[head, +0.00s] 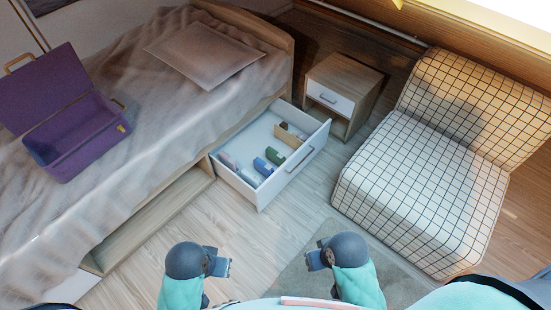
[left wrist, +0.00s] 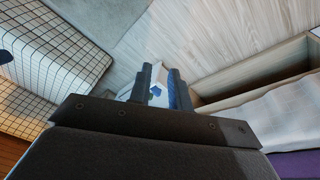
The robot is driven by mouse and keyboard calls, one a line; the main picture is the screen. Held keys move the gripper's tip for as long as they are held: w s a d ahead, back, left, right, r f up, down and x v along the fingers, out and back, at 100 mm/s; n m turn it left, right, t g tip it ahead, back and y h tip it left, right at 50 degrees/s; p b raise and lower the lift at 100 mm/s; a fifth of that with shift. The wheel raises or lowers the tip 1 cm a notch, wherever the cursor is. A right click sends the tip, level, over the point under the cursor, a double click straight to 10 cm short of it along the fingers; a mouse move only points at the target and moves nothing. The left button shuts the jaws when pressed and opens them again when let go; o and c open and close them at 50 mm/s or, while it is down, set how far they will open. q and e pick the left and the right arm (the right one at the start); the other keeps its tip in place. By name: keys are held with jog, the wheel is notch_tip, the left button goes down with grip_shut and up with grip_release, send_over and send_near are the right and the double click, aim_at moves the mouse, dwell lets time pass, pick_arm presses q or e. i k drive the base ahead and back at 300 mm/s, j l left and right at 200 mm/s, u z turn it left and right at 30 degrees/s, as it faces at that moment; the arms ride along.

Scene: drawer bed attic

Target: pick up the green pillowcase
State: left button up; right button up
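A green rolled cloth (head: 275,156), which looks like the pillowcase, lies in the open white drawer (head: 240,185) under the bed. A blue roll (head: 262,167) lies just to its left. My left gripper (head: 228,262) is in front of the drawer, well short of it. In the left wrist view its two fingers (left wrist: 160,75) stand apart with nothing held, and part of the drawer with something blue shows between them. My right gripper (head: 313,258) is in front of the drawer to the right, away from the rolls; its finger opening is too small to make out.
Other rolls, pale (head: 228,160) and brown (head: 290,130), share the drawer, which has a wooden divider (head: 288,136). An open purple box (head: 85,140) sits on the bed. A nightstand (head: 343,85) and a checkered chair (head: 420,190) stand right. Floor before the drawer is clear.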

aim_at(277, 157)
jog(key=i+l+u, duration=0.3)
jog(key=i+l, duration=0.85)
